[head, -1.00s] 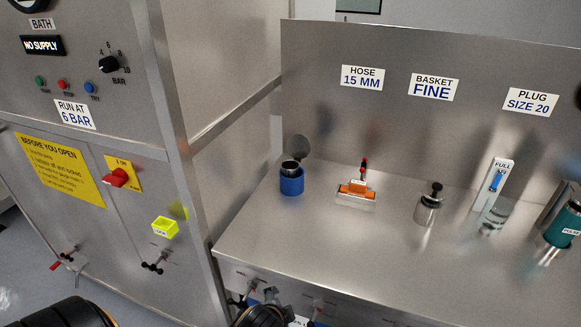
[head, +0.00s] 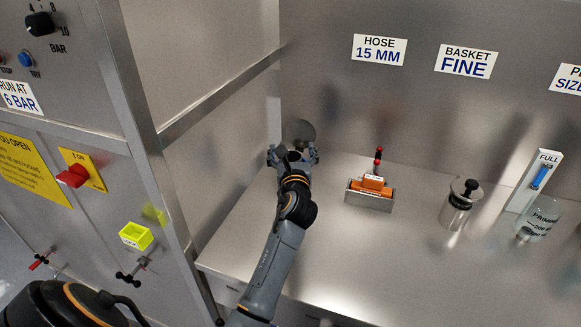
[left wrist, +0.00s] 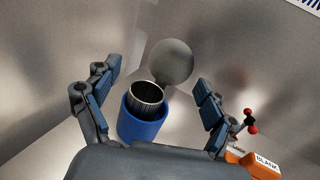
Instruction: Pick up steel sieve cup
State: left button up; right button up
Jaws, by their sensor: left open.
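The steel sieve cup (left wrist: 147,93) shows in the left wrist view as a dark-mouthed metal cylinder standing inside a blue round holder (left wrist: 141,127). My left gripper (head: 292,153) is at the back left of the steel bench in the head view and hides the cup and holder there. In the left wrist view the left gripper (left wrist: 156,78) is open, its two fingers wide apart on either side of the cup. The fingers appear clear of the cup. My right gripper is not in view.
A grey disc (head: 300,133) stands behind the cup, near the back wall. A steel jar (head: 459,204) and a clear beaker (head: 538,220) stand further right. The front bench surface (head: 350,250) is clear.

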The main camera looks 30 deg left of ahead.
pick_arm(q)
notch_tip(320, 180, down, 2)
jog(key=b, duration=0.3)
send_near(291, 156)
jog(key=shift+s+r, duration=0.1)
jog(key=shift+r, duration=0.45)
jog(key=x, duration=0.7)
jog(key=shift+r, duration=0.25)
jog(key=shift+a, duration=0.15)
jog(key=shift+w, duration=0.2)
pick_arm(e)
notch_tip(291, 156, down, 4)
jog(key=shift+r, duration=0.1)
pick_arm(q)
jog(key=shift+r, duration=0.1)
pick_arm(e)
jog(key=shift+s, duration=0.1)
